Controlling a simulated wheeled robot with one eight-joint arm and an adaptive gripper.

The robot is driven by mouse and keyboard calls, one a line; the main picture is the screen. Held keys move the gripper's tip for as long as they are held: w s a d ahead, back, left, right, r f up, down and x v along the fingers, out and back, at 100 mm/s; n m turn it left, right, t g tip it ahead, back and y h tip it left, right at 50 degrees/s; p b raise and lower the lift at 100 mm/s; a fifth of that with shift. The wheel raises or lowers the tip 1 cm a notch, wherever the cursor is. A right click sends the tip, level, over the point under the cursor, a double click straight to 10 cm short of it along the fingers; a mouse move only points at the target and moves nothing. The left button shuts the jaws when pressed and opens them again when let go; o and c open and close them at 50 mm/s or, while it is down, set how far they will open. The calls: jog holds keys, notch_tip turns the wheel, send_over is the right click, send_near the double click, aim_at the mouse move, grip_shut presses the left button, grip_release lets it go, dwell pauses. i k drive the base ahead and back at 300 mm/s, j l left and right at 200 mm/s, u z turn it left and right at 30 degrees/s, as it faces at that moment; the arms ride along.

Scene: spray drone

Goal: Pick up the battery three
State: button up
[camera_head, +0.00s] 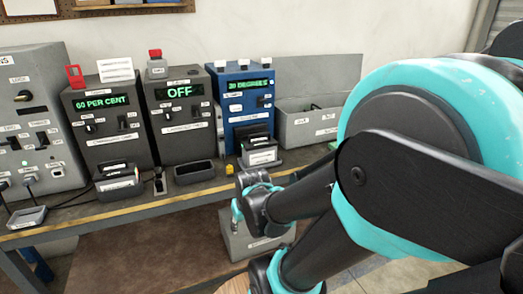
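I cannot pick out battery three for certain, as the small labels are too blurred to read. A dark block with white labels (117,170) sits in a holder in front of the grey unit reading "60 PER CENT" (100,118). A similar dark block (257,143) sits in a holder in front of the blue unit reading "20 DEGREES" (241,92). The holder (194,172) in front of the unit reading "OFF" (182,118) looks empty. My black and teal arm fills the right side and reaches toward the bench's front edge. I see no gripper fingers.
The bench (130,208) has a yellow front edge. A grey switch panel (35,125) stands at far left. An open grey bin (312,122) stands right of the blue unit. A grey labelled box (240,243) stands below the bench edge, partly behind my arm.

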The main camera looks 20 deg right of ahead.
aim_at(263, 151)
jog(key=i+l, duration=0.25)
jog(key=l, duration=0.15)
jog(key=i+l, duration=0.2)
jog(key=l, duration=0.2)
jog(key=i+l, duration=0.25)
jog(key=l, duration=0.15)
